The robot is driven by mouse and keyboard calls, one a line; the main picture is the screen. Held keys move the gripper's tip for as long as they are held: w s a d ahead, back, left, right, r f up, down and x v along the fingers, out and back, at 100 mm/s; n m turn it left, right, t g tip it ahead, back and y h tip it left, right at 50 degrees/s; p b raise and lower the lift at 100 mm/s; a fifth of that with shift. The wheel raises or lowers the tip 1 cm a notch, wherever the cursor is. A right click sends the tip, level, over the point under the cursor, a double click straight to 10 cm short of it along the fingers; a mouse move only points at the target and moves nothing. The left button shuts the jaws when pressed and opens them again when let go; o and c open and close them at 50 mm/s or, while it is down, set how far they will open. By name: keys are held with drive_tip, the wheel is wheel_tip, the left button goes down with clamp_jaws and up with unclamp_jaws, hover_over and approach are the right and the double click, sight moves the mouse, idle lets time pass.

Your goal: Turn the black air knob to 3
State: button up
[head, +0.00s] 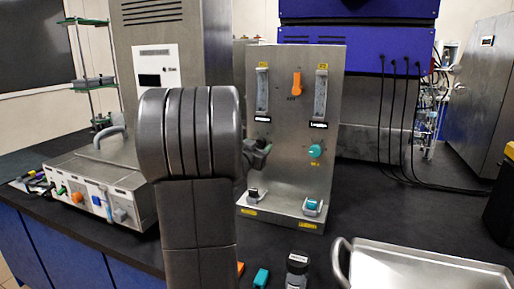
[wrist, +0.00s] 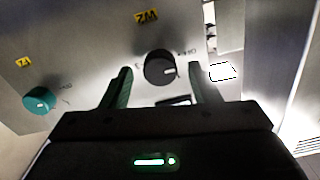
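The black air knob (wrist: 160,66) is on the metal panel in the wrist view, with a white pointer mark on its face towards the right. Small print stands on both sides of it; I cannot read it all. My gripper (wrist: 160,74) is open, one finger on each side of the knob, with gaps visible between fingers and knob. I cannot tell how deep the fingers reach. In the head view my arm hides the black knob, and only part of my gripper (head: 257,153) shows against the panel (head: 285,120).
A teal knob (wrist: 39,101) is beside it on the panel, also in the head view (head: 315,151). An orange knob (head: 297,83) sits between two flow tubes above.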

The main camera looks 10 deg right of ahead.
drive_tip(key=c, duration=0.9)
